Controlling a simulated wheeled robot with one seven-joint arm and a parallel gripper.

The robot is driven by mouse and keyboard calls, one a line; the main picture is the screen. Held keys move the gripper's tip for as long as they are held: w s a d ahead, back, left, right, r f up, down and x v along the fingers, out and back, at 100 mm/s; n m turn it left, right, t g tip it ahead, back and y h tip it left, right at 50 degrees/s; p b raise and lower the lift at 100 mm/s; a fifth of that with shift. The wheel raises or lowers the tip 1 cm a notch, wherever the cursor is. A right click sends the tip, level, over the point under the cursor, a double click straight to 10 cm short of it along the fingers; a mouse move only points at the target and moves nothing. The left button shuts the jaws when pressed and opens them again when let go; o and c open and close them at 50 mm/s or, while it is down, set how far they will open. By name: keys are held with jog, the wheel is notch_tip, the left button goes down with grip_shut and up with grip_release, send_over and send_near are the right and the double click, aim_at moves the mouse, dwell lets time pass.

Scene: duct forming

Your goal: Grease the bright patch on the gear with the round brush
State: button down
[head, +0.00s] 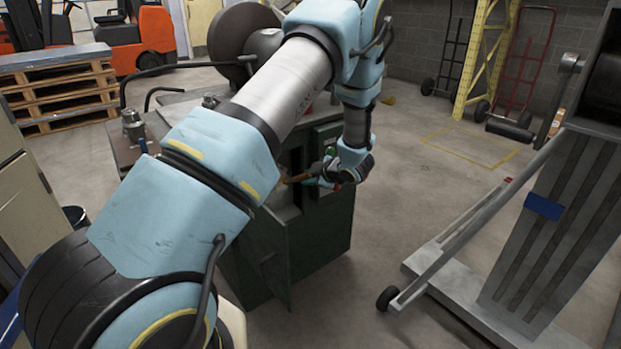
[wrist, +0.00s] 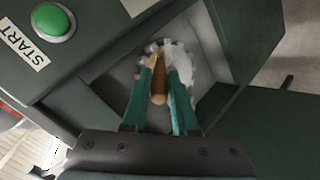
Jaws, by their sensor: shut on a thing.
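My gripper (wrist: 162,76) is shut on the round brush (wrist: 160,92), whose brown wooden handle points back toward the wrist camera. The brush's bristle end is hidden behind the handle and fingers. The pale toothed gear (wrist: 187,62) sits inside the recess of the dark green machine, straight beyond the fingertips. I cannot tell whether the brush touches it.
The green machine (head: 328,225) has an open door panel (head: 277,262) hanging at its front. A green START button (wrist: 53,22) is beside the recess. A grey wheeled stand (head: 545,230) is at right, with clear floor between. A pallet (head: 60,90) is at back left.

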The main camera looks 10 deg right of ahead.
aim_at(299, 177)
jog(key=shift+s+a+r, duration=0.2)
jog(key=shift+a+r, duration=0.05)
jog(key=shift+a, duration=0.3)
jog(key=shift+s+a+r, duration=0.2)
jog(key=shift+s+a, duration=0.05)
jog(key=shift+a, duration=0.25)
jog(key=shift+s+a+r, duration=0.2)
jog(key=shift+a+r, duration=0.05)
jog(key=shift+a, duration=0.3)
jog(key=shift+w+d+f+p, duration=0.1)
jog(key=shift+w+d+p, duration=0.2)
jog(key=shift+d, duration=0.3)
jog(key=shift+w+d+r+p, duration=0.1)
jog(key=shift+w+d+p, duration=0.2)
jog(key=shift+d, duration=0.35)
jog(key=shift+w+d+f+p, duration=0.1)
jog(key=shift+w+d+p, duration=0.1)
jog(key=shift+d+p, duration=0.3)
jog(key=shift+s+d, duration=0.1)
jog(key=shift+d, duration=0.05)
jog(key=shift+s+d+p, duration=0.1)
jog(key=shift+s+d, duration=0.3)
jog(key=shift+s, duration=0.45)
jog(key=shift+s+d+p, duration=0.1)
jog(key=shift+s+d, duration=0.35)
jog(key=shift+s, duration=0.45)
jog(key=shift+s+d+p, duration=0.1)
jog(key=shift+s+d, duration=0.3)
jog(key=shift+s, duration=0.45)
